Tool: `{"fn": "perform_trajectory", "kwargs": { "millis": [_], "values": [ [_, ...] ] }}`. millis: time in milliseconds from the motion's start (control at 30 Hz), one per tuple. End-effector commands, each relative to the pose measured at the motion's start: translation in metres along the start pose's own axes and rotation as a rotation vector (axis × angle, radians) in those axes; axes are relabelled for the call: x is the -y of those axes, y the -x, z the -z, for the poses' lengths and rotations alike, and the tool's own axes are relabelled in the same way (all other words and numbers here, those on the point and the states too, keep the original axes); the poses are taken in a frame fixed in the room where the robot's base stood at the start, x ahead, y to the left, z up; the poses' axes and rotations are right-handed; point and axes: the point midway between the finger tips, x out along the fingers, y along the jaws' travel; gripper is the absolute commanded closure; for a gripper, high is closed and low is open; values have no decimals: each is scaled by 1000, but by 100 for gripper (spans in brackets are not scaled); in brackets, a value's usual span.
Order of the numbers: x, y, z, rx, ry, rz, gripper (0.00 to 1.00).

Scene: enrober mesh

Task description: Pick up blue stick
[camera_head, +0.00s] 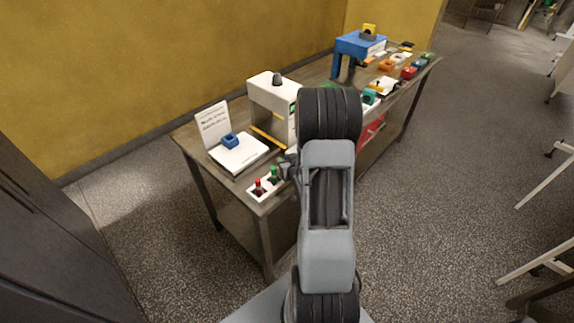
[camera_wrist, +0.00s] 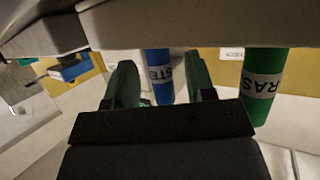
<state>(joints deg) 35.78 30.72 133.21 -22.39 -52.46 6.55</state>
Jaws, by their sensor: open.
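The blue stick (camera_wrist: 158,82) shows in the wrist view, with a white label that carries dark letters. My gripper (camera_wrist: 161,66) is open, with one finger on each side of the blue stick in the picture. I cannot tell whether either finger touches it. The stick's upper end is cut off behind a pale surface, and its lower end runs behind my gripper's dark body. I cannot make out the blue stick in the head view, where my arm covers part of the table.
A green stick (camera_wrist: 264,80) with a white label stands right of my gripper. In the head view, a white tray (camera_head: 260,196) holds red (camera_head: 258,185) and green (camera_head: 274,173) items at the table's near corner. A white machine (camera_head: 268,103) and a blue stand (camera_head: 358,44) are farther back.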

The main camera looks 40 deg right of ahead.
Motion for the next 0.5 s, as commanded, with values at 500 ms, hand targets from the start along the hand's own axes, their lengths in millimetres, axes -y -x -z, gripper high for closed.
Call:
{"fn": "perform_trajectory", "kwargs": {
  "millis": [500],
  "values": [
    [0, 0, 0, 0, 0, 0, 90]
  ]
}}
